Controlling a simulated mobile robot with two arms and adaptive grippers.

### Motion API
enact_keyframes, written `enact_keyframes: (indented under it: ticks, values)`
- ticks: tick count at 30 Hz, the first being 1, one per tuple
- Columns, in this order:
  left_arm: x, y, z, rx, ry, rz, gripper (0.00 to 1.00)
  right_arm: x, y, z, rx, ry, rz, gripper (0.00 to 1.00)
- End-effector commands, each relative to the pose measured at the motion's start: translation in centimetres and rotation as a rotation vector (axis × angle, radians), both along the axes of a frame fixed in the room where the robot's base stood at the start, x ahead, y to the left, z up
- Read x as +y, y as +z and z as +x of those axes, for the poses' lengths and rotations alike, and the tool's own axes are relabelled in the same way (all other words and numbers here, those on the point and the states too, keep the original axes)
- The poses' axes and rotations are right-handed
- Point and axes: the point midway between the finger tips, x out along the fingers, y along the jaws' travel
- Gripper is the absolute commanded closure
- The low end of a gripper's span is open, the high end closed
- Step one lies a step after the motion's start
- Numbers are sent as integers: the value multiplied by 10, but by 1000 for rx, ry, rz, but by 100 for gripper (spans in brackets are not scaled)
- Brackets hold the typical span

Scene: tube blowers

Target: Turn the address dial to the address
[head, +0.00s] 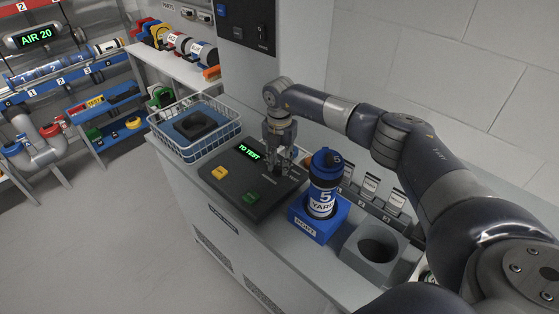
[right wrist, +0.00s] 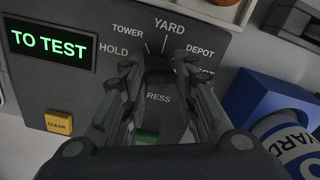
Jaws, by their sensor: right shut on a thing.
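The address panel (head: 235,193) is a dark console on the counter. Its green display (head: 249,152) reads TO TEST, also in the right wrist view (right wrist: 52,46). My right gripper (head: 280,166) points down onto the panel, shut on the dark address dial (right wrist: 160,68), one finger on each side. Labels HOLD, TOWER, YARD (right wrist: 170,27) and DEPOT arc around the dial; another label is partly hidden by a finger. The fingers hide much of the dial, so I cannot tell its pointed label. A blue-capped carrier (head: 322,186) marked 5 and YARD stands upright beside the panel. My left gripper is not in view.
The carrier stands in a blue holder (head: 318,226). A yellow button (head: 219,173) and a green button (head: 252,197) are on the panel. A white wire basket (head: 186,150) stands left of it, and a grey block with a round hole (head: 350,265) at right.

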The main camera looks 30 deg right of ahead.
Motion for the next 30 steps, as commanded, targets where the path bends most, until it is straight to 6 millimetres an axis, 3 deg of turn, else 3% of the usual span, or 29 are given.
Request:
enact_keyframes:
  ticks: [11, 12, 15, 25, 30]
  values:
    - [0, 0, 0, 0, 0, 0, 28, 0, 0, 0, -1, -8, 1, 97]
    - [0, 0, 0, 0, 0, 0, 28, 0, 0, 0, -1, -8, 1, 71]
    - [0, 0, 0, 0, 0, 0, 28, 0, 0, 0, -1, -8, 1, 53]
    - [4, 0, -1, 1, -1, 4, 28, 0, 1, 0, -1, -6, 1, 53]
    - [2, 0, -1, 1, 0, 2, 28, 0, 19, 1, -4, -6, 0, 53]
